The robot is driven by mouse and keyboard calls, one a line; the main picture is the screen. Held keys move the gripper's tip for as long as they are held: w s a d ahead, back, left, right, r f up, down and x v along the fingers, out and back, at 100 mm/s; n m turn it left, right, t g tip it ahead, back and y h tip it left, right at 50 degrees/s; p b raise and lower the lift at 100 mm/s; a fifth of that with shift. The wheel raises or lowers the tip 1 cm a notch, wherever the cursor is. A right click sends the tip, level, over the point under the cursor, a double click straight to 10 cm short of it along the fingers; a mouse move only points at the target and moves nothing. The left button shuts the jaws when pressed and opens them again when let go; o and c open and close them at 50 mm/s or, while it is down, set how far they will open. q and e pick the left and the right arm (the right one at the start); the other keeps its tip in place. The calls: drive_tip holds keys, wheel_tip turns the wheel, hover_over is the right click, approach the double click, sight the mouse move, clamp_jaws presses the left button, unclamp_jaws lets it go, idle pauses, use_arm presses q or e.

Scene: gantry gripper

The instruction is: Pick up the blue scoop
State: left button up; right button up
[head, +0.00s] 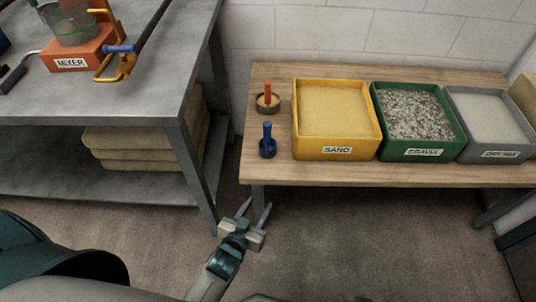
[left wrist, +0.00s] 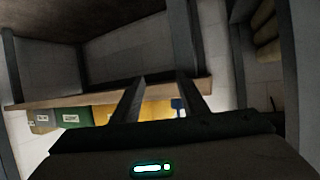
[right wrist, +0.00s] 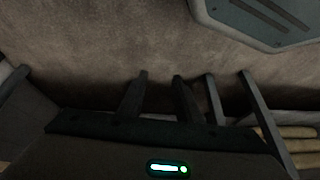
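The blue scoop (head: 268,142) stands upright at the left end of the wooden table, handle up, in front of an orange-handled scoop (head: 267,98). My left gripper (head: 257,206) is open and empty, below and in front of the table's near edge, its fingers pointing towards the table. In the left wrist view, which is upside down, the blue scoop (left wrist: 178,105) shows partly behind the right finger. My right gripper (right wrist: 159,77) is open and empty over the floor in the right wrist view. I cannot make it out in the head view.
The wooden table (head: 400,175) holds a yellow sand bin (head: 335,150), a green gravel bin (head: 415,150) and a grey dry mix bin (head: 495,152). A metal bench (head: 120,100) with an orange mixer (head: 75,55) stands left, its leg (head: 195,165) near my left gripper. Open floor lies right.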

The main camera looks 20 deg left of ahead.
sight(265, 141)
use_arm(q)
wheel_tip(265, 141, up, 15)
drive_tip(key=w+a+n+t+y+b, duration=0.1)
drive_tip(key=w+a+t+b, duration=0.1)
drive_tip(key=t+b, duration=0.1)
drive_tip(key=shift+t+b, duration=0.35)
drive_tip(key=shift+t, duration=0.45)
use_arm(e)
drive_tip(key=w+a+v, duration=0.1)
drive_tip(key=v, duration=0.6)
drive_tip(key=shift+s+d+r, duration=0.2)
drive_tip(key=shift+d+r, duration=0.05)
drive_tip(key=shift+r, duration=0.4)
use_arm(q)
drive_tip(key=shift+w, duration=0.15)
drive_tip(key=w, duration=1.2)
drive_tip(key=shift+a+r, duration=0.1)
